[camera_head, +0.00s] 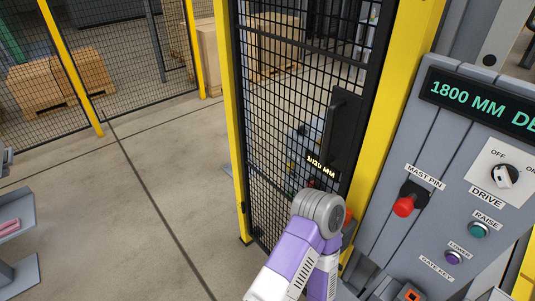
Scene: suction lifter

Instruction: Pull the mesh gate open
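The black mesh gate (273,122) stands between two yellow posts in the middle of the head view. Its black upright handle (341,130) is on its right side, near the right yellow post. The gate looks closed or nearly so; its lower right part is hidden by my arm. One purple and white arm of mine comes up from the bottom edge, its grey wrist below the handle and in front of the gate's lower right. I cannot tell which arm it is. No gripper fingers show; the wrist hides whatever is beyond it. My other arm does not show.
A grey control panel (440,150) with a red mast pin (404,206), a drive knob (503,176) and buttons stands close on the right. Yellow-posted mesh fencing (150,60) and cardboard boxes (55,80) are behind.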

